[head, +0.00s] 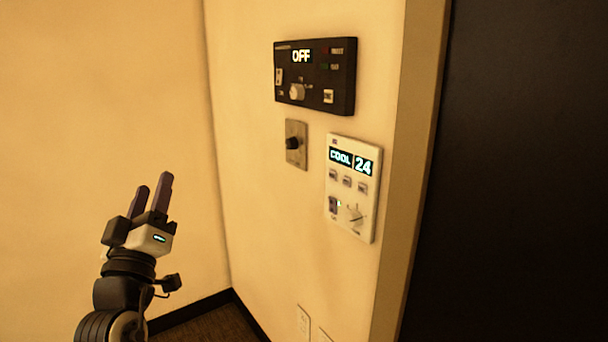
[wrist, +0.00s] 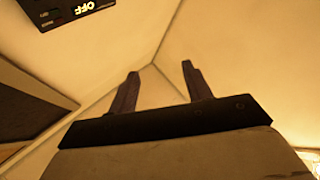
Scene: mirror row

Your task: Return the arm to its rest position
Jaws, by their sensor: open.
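My gripper (head: 153,190) is at the left of the head view, raised and pointing upward, left of the wall panels and apart from them. Its two dark fingers stand apart with nothing between them. In the wrist view the gripper (wrist: 160,78) is also open and empty, with bare wall and a corner line beyond the fingertips. My arm rises from the bottom left of the head view; its lower part is out of the picture.
On the wall are a black panel (head: 315,77) reading OFF, a small plate with a black knob (head: 296,144), and a white thermostat (head: 352,188) reading COOL 24. Low outlet plates (head: 303,323) sit beneath. A dark doorway or panel (head: 520,170) fills the right. Space around the gripper looks clear.

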